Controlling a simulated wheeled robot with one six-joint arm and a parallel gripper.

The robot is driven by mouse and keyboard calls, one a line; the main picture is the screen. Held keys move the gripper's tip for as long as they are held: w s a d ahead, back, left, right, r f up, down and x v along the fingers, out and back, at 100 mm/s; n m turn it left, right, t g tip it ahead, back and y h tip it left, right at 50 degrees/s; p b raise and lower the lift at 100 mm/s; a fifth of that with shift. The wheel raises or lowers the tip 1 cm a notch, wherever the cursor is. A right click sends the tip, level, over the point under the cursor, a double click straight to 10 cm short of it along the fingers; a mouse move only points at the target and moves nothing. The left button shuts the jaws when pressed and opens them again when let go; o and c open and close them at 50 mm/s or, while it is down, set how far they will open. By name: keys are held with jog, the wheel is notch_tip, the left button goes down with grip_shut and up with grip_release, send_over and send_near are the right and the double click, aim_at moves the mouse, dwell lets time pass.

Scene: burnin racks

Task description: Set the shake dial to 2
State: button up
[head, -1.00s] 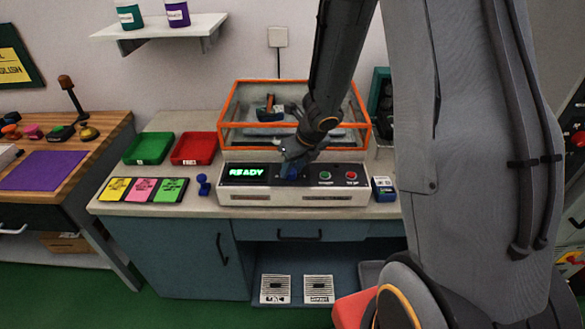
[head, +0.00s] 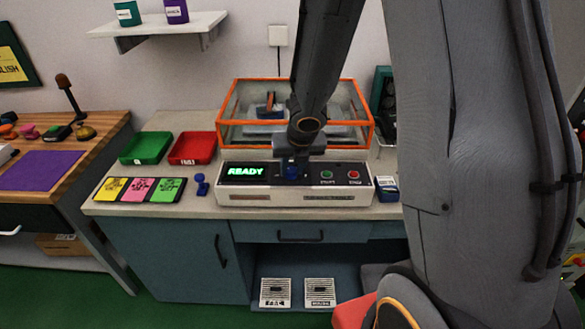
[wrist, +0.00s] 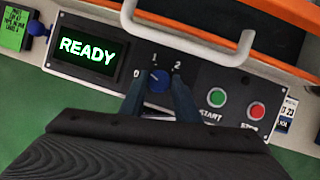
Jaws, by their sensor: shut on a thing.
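The shake dial is a blue knob (wrist: 157,79) on the dark front panel of the control box, with 0, 1 and 2 marked around it. In the wrist view its pale pointer mark lies on the upper left, between 0 and 1; the exact setting is hard to tell. My gripper (wrist: 160,88) is shut on the knob, one finger on each side. In the head view my gripper (head: 292,168) covers part of the blue dial (head: 291,174). The display (head: 246,171) reads READY in green.
A green button (wrist: 217,96) and a red button (wrist: 256,111) sit right of the dial. A white handle (wrist: 185,45) arches above it, near the orange-framed clear enclosure (head: 225,110). Green (head: 146,162) and red trays (head: 192,162) stand to the left.

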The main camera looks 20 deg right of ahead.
jog(key=shift+m+h+b, duration=0.35)
jog(key=shift+m+h, duration=0.15)
jog(key=shift+m, duration=0.6)
jog(key=shift+a+m+h, duration=0.15)
jog(key=shift+m+h, duration=0.15)
jog(key=shift+m, duration=0.7)
jog(key=m+h, duration=0.1)
jog(key=m, duration=0.1)
jog(key=m+g+h, duration=0.1)
jog(key=m, duration=0.2)
jog(key=shift+a, duration=0.15)
jog(key=m, duration=0.2)
jog(key=m+g+p, duration=0.1)
jog(key=m, duration=0.1)
jog(key=m+g+h, duration=0.1)
jog(key=shift+w+a+m, duration=0.1)
jog(key=shift+w+m, duration=0.15)
jog(key=shift+m, duration=0.15)
jog(key=shift+w+m+g+p, duration=0.15)
jog(key=shift+m+g, duration=0.35)
jog(key=shift+m, duration=0.55)
jog(key=shift+s+m+g+p, duration=0.15)
jog(key=shift+m+g, duration=0.35)
jog(key=shift+m, duration=0.55)
jog(key=o, duration=1.1)
jog(key=shift+w, duration=0.1)
jog(key=shift+c, duration=0.2)
